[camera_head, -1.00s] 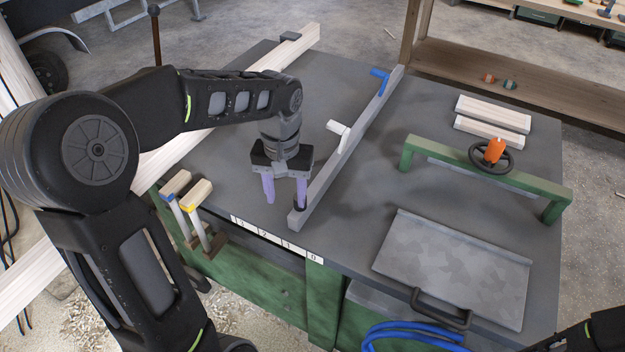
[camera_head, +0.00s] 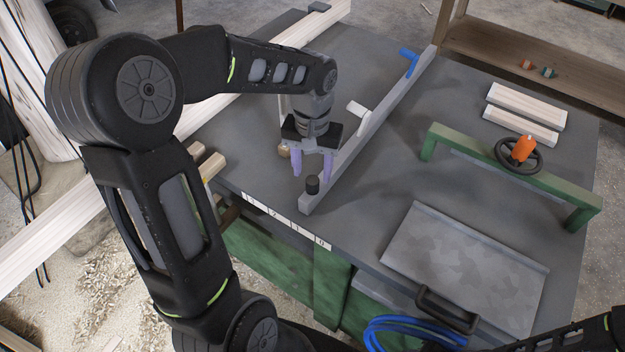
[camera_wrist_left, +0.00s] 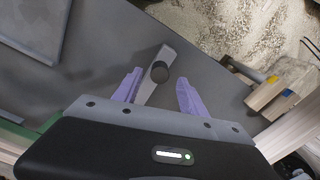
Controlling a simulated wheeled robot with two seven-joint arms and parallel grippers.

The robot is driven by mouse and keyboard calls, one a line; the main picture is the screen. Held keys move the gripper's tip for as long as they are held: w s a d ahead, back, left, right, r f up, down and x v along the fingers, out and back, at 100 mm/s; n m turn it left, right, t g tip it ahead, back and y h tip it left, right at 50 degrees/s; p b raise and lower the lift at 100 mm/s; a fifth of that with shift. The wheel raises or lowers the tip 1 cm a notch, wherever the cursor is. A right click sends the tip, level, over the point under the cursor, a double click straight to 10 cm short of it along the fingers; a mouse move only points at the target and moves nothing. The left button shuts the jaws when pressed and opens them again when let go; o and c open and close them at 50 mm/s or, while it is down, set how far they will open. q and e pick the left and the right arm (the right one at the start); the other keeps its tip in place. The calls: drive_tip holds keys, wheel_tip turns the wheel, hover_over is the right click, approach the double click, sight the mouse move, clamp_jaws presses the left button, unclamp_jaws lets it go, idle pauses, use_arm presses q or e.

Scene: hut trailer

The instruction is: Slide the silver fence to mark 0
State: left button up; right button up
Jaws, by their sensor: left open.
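The silver fence (camera_head: 340,163) is a long grey bar lying across the dark table. It carries a white lever (camera_head: 357,110), a blue handle (camera_head: 409,61) and a black knob (camera_head: 312,184) at its near end. The white scale strip (camera_head: 286,220) runs along the front edge, with 0 at its right end (camera_head: 321,243). The fence's near end lies left of 0. My left gripper (camera_head: 312,172) is open, pointing down near that end. In the left wrist view, the fence end (camera_wrist_left: 170,55) and knob (camera_wrist_left: 160,72) appear between its fingers (camera_wrist_left: 160,92); contact is unclear.
A grey metal plate (camera_head: 465,265) with a black handle lies right of the scale. A green frame (camera_head: 505,170) with a handwheel stands behind it. Two pale boards (camera_head: 525,113) lie at the back right. The tabletop just right of the fence is clear.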

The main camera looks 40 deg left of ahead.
sight(312, 180)
use_arm(q)
wheel_tip(312, 180, down, 5)
drive_tip(key=shift+r, duration=0.1)
idle(0.3)
clamp_jaws()
idle(0.4)
idle(0.8)
